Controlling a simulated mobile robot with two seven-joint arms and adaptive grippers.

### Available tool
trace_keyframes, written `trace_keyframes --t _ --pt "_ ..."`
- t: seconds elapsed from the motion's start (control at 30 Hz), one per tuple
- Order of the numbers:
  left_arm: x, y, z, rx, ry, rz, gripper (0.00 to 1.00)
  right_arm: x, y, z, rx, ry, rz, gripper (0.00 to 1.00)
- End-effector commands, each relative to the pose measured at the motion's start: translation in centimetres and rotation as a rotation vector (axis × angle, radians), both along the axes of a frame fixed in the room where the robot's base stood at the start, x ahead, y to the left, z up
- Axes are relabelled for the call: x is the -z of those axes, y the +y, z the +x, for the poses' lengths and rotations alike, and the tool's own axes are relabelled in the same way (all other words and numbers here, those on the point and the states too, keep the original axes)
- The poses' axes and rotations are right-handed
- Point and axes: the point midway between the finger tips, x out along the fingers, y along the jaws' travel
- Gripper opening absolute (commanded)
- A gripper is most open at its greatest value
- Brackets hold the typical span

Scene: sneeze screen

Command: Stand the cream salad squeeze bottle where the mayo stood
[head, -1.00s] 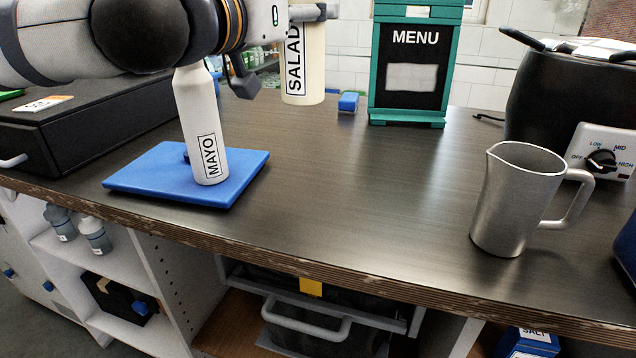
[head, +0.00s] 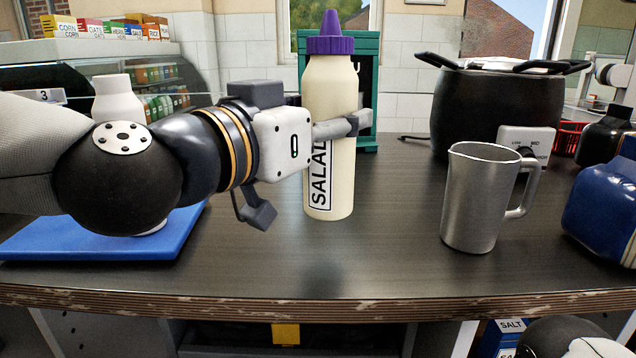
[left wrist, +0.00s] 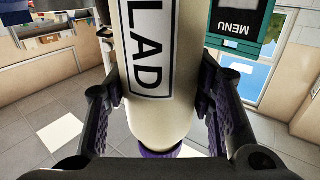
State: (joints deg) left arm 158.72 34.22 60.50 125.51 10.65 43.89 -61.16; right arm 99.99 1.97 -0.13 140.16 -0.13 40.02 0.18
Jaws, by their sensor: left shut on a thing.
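The cream salad squeeze bottle (head: 332,100), with its purple cap, is upright in my left gripper (head: 345,128). The fingers are shut around its middle, over the counter right of the blue board (head: 60,240). Whether its base touches the counter is unclear. In the left wrist view the salad bottle (left wrist: 155,110) sits between both fingers, its label facing the camera and its purple cap low in the picture. The white mayo bottle (head: 118,98) stands on the blue board, mostly hidden behind my left arm. My right gripper is not in view.
A metal jug (head: 480,200) stands right of the salad bottle. Behind it is a black pot (head: 490,105), and a teal menu stand (head: 368,75) is behind the bottle. A blue item (head: 602,205) sits at the right edge. Counter between bottle and jug is clear.

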Motion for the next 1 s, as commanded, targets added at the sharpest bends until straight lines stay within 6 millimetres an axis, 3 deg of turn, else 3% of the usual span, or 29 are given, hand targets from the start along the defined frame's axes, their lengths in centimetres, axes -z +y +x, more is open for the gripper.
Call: trace_keyframes --t 0.03,0.27,0.47,0.83,0.87,0.93,1.0 --pt "1.9 0.3 1.1 -0.002 0.012 -0.004 0.12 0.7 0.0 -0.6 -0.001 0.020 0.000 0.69" --pt "3.5 0.7 2.8 -0.002 0.001 -0.001 0.12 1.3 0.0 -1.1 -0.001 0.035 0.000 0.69" --pt "7.2 0.8 3.3 0.000 0.004 -0.001 0.12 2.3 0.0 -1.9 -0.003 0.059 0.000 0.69" --pt "7.3 0.8 3.1 -0.001 -0.002 0.000 0.12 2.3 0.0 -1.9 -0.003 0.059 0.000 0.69" --pt "7.4 0.8 3.1 -0.001 -0.001 0.001 0.51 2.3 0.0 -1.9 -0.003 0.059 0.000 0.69" --pt "7.3 0.8 3.1 -0.001 -0.001 0.000 0.67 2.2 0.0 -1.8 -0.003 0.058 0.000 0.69" --pt "7.3 0.8 3.1 -0.001 -0.001 0.000 0.69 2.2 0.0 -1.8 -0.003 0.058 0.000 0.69"
